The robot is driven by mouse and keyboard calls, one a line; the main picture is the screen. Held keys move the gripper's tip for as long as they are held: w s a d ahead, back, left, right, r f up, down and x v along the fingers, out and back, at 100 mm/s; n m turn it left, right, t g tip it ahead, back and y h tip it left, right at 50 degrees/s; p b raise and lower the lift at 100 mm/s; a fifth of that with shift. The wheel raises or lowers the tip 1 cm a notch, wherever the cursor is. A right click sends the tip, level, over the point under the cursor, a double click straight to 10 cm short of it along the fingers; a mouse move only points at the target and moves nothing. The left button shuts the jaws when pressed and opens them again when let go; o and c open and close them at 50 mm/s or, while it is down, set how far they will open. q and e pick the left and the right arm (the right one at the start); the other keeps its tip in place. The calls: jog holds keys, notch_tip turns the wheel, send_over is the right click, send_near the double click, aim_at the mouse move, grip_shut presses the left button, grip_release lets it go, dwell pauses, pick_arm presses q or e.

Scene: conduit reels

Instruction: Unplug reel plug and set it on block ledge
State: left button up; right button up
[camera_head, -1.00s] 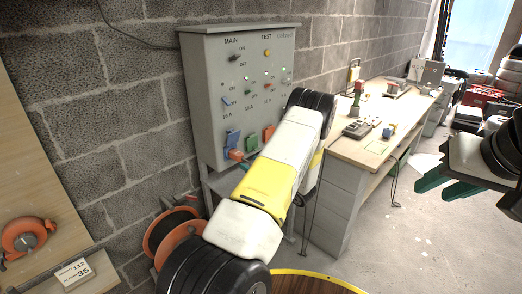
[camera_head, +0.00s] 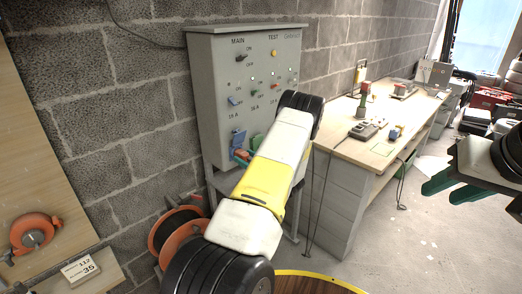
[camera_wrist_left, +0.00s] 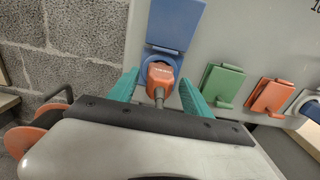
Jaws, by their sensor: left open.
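The orange reel plug (camera_wrist_left: 160,75) sits in the socket under a raised blue flap (camera_wrist_left: 176,24) on the grey panel, its cable running down toward my left gripper's body. My left gripper (camera_wrist_left: 158,84) is open, with one teal finger on each side of the plug; I cannot tell if either touches it. In the head view my left arm hides most of that gripper, and the plug shows only partly (camera_head: 240,156). The orange cable reel (camera_head: 180,236) stands below the panel. My right gripper (camera_head: 438,191) is open and empty at the right. I cannot identify the block ledge with certainty.
The grey panel (camera_head: 215,95) has switches and other flapped sockets, green (camera_wrist_left: 221,84) and orange (camera_wrist_left: 269,96). A workbench (camera_head: 350,147) with tools stands to its right. At left, a wooden shelf (camera_head: 108,272) carries a number card (camera_head: 80,268) near another orange reel (camera_head: 35,232).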

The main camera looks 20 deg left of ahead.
aim_at(248, 158)
pick_arm(q)
jog(key=shift+x, duration=0.9)
dwell(0.5)
grip_shut()
jog(key=shift+d, duration=0.15)
jog(key=shift+v, duration=2.85)
